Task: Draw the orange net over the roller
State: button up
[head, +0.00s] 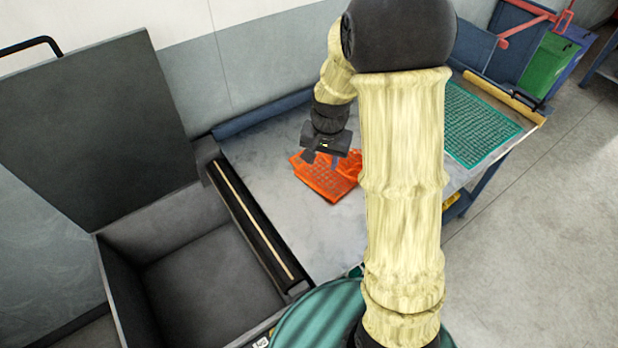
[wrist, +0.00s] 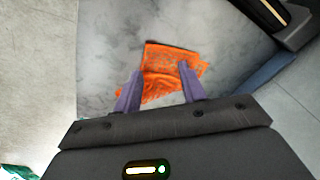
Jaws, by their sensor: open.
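The orange net (head: 322,182) lies crumpled on the grey tabletop (head: 270,150), near its middle. In the wrist view the orange net (wrist: 172,58) shows beyond and between my two fingers. My gripper (head: 322,158) is over the net's upper edge, with its fingers apart and empty. In the wrist view my gripper (wrist: 158,70) is open, and I cannot tell whether the fingertips touch the net. In the wrist view, part of this roller (wrist: 272,12) is at the upper right.
A dark open bin (head: 200,265) with a raised lid (head: 105,115) stands left of the roller. A green net (head: 480,122) lies at the table's right end, beside a yellow bar (head: 503,97). Bare tabletop lies between the orange net and the pale roller.

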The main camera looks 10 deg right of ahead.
jog(key=w+f+m+p, duration=0.1)
jog(key=w+f+m, duration=0.35)
jog(key=w, duration=0.35)
jog(key=m+g+p, duration=0.1)
jog(key=m+g, duration=0.1)
jog(key=m, duration=0.1)
send_over(309, 181)
notch_tip(309, 181, down, 10)
jog(key=shift+r, duration=0.25)
jog(key=shift+f, duration=0.1)
jog(key=shift+f+b, duration=3)
jog(key=shift+f, duration=1.95)
jog(key=shift+f, duration=0.1)
grip_shut()
